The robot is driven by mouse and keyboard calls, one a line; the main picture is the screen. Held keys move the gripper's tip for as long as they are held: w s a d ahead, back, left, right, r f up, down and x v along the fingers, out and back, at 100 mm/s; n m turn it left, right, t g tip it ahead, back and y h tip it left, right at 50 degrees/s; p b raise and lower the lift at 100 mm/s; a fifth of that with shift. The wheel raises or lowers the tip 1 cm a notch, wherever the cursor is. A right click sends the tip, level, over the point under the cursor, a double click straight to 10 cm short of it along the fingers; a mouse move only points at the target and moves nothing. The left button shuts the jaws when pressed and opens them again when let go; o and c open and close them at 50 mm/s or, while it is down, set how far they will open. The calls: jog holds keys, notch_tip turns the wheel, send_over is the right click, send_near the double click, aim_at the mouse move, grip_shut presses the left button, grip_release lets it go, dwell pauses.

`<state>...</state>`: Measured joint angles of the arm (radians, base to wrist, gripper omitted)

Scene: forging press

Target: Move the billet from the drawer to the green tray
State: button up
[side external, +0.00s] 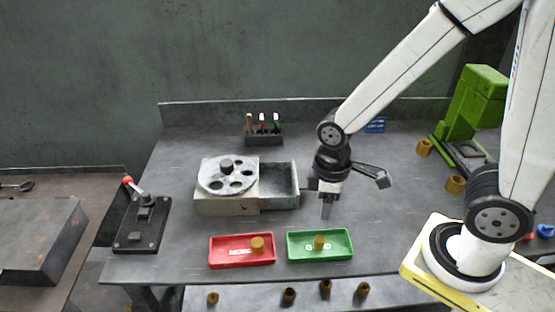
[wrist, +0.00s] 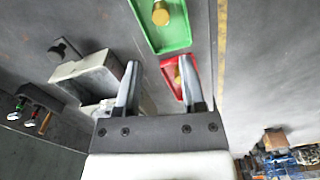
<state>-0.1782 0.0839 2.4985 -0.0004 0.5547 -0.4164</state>
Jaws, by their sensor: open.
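The green tray (side external: 347,252) lies near the front of the bench, with a short brass billet (side external: 319,242) standing in it. The same tray (wrist: 177,37) and billet (wrist: 160,13) show at the top of the wrist view. The drawer (side external: 280,188) is pulled out to the right of its grey housing, and no billet shows in it. My gripper (side external: 327,212) points down above the bench, behind the green tray and right of the drawer. Its two fingers stand apart and empty in the wrist view (wrist: 158,68).
A red tray (side external: 225,253) with another brass billet (side external: 257,244) lies left of the green tray. A disc with holes (side external: 228,176) tops the drawer housing. A red-knobbed lever (side external: 140,213) stands at left, a tool rack (side external: 263,137) behind, and a green press (side external: 475,103) at right.

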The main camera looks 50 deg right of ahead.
jog(key=d+m+t, duration=0.1)
jog(key=m, duration=0.1)
jog(key=w+d+m, duration=0.1)
jog(key=d+m, duration=0.1)
jog(key=w+d+r+m+t, duration=0.1)
jog(key=m, duration=0.1)
jog(key=shift+w+d+r+m+t, duration=0.1)
jog(key=shift+w+d+m+t, duration=0.1)
jog(key=shift+d+m+t, duration=0.15)
dwell(0.4)
